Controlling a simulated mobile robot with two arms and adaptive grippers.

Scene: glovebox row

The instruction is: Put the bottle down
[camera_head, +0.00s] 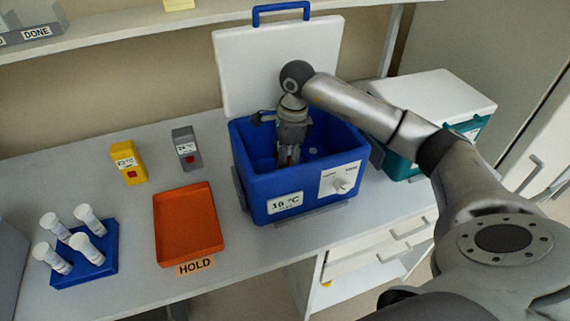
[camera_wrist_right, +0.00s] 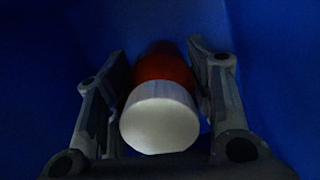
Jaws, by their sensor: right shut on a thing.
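My right gripper (camera_head: 288,155) reaches down into the open blue cooler box (camera_head: 262,205). In the right wrist view the gripper (camera_wrist_right: 162,105) is shut on a bottle (camera_wrist_right: 160,120) with a white cap and a red-orange body, one finger on each side. Dark blue walls surround it. The bottle's lower end is hidden, so I cannot tell whether it touches the cooler's floor. In the head view the gripper mostly hides the bottle. My left gripper is not in view.
The cooler's white lid (camera_head: 270,65) stands raised behind. An empty orange HOLD tray (camera_head: 188,228), a blue rack (camera_head: 105,262) with several white-capped vials, and yellow (camera_head: 129,160) and grey (camera_head: 186,148) devices stand left. A teal box (camera_head: 440,95) with a white lid stands right.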

